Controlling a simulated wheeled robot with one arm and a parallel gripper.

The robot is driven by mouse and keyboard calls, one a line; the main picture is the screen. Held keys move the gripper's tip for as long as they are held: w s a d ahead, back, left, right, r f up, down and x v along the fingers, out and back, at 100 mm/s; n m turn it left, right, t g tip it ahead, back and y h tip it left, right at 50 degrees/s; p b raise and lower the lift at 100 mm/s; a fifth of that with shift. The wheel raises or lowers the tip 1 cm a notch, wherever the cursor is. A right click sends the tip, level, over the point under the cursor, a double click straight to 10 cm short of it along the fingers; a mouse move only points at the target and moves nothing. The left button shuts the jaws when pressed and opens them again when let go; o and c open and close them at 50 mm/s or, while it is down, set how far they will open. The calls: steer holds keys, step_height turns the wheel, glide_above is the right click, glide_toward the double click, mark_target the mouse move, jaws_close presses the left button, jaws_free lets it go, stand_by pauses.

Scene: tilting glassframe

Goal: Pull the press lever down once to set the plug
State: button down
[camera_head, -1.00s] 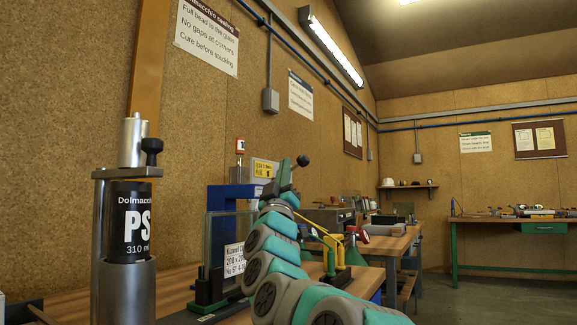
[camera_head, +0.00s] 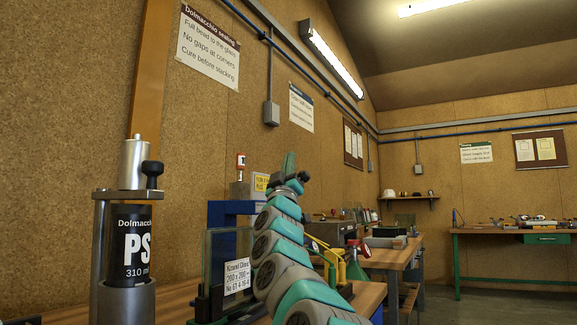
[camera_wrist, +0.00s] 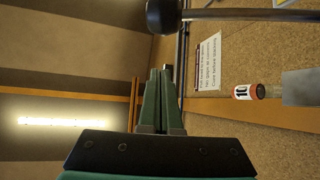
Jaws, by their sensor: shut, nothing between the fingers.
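The press has a blue frame (camera_head: 228,207) with a grey block on top, left of my arm in the head view. Its lever ends in a black ball knob (camera_head: 304,176), just right of my gripper (camera_head: 290,160). In the wrist view the knob (camera_wrist: 163,15) and lever rod (camera_wrist: 240,15) cross the upper edge, apart from the fingers. My gripper (camera_wrist: 160,72) is shut and empty, with green fingers pointing up in the head view. My arm hides part of the lever and press. I cannot make out the plug.
A sealant cartridge (camera_head: 130,243) in a metal holder stands at the near left. A glass pane (camera_head: 222,255) with a label stands on the wooden bench. A red-and-white labelled cylinder (camera_head: 241,160) rises above the press. The cork wall (camera_head: 200,110) lies behind.

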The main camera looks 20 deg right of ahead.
steer(key=shift+w+d+f, duration=0.2)
steer(key=shift+d+f, duration=0.4)
steer(key=shift+f, duration=0.15)
steer(key=shift+w+d+f, duration=0.2)
steer(key=shift+d+f, duration=0.4)
steer(key=shift+f, duration=0.1)
